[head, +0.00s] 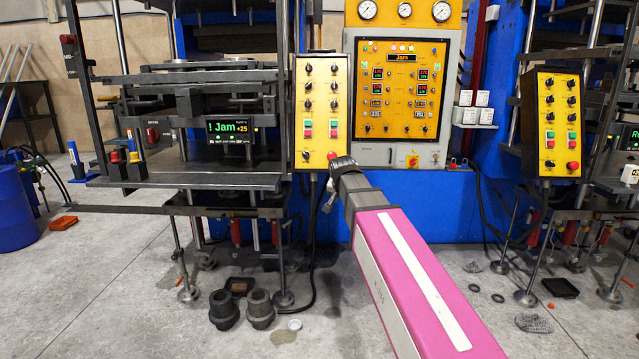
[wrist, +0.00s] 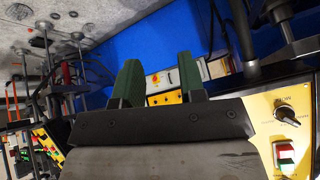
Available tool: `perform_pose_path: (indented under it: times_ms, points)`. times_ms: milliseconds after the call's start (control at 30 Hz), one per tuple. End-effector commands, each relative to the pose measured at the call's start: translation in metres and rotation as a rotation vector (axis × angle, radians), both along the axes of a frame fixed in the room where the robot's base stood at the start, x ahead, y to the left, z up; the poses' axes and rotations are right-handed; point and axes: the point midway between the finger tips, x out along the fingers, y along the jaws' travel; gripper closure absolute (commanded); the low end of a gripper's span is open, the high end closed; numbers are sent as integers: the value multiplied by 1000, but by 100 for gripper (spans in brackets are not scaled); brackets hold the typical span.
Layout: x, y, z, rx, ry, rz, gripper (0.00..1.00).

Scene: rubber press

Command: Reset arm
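My arm reaches forward from the lower right in the head view, with a pink link and a grey wrist. My gripper (head: 341,163) is at the lower end of the yellow control box (head: 322,110), close to its red knob (head: 332,155). I cannot tell whether it touches the box. In the wrist view the two green fingers of my gripper (wrist: 159,85) stand apart with nothing between them. The yellow box (wrist: 285,118) shows beside the gripper at the right, with a black selector and a lit button.
The press at the left has a screen (head: 229,130) reading "Jam". A large control cabinet (head: 403,95) stands behind my gripper. A second yellow box (head: 552,125) is at the right. Two dark rubber parts (head: 260,309) stand on the floor. A blue barrel (head: 15,210) is far left.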

Motion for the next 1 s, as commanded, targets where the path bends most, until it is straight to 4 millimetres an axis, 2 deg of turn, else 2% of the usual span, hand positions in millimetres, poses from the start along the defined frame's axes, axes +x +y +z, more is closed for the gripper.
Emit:
perform_pose_path:
  times_ms: [33, 200, 367, 600, 800, 1000]
  points:
    - [-11, -9, -23, -12, 37, 13, 63]
    - [-40, -33, -89, -47, 152, 72, 63]
    - [-74, -53, -147, -66, 259, 131, 63]
    - [-133, -81, -224, -71, 417, 226, 63]
    - [-186, -99, -275, -58, 533, 305, 63]
    - [-218, -107, -303, -42, 598, 358, 63]
